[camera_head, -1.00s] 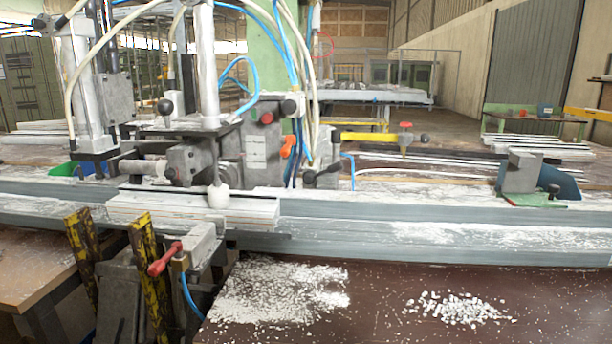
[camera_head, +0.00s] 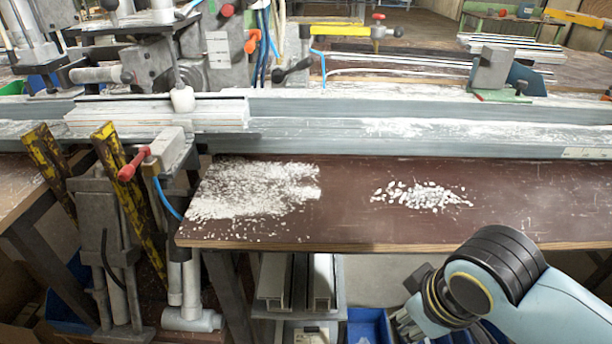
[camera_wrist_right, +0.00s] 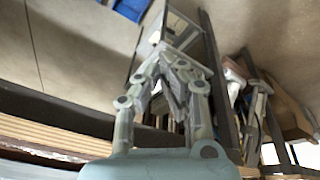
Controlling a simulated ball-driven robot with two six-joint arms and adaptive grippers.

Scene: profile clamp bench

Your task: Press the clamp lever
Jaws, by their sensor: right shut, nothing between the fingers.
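A red-handled lever (camera_head: 134,164) sits on a grey clamp block (camera_head: 169,146) at the front of the bench, left of centre in the head view. A blue hose hangs below it. My right gripper (camera_head: 408,318) is low at the lower right of the head view, partly hidden by my arm, well apart from the lever and below the brown tabletop's front edge. In the right wrist view my right gripper (camera_wrist_right: 166,50) is shut and empty, its fingertips together. The lever cannot be made out in the wrist view. My left gripper is not in view.
A brown tabletop (camera_head: 330,225) with white chips (camera_head: 420,195) lies right of the clamp. Yellow-black posts (camera_head: 128,185) stand by the lever. Grey profiles (camera_head: 330,135) run across behind. A lower shelf and a blue bin (camera_head: 368,328) are below the table edge.

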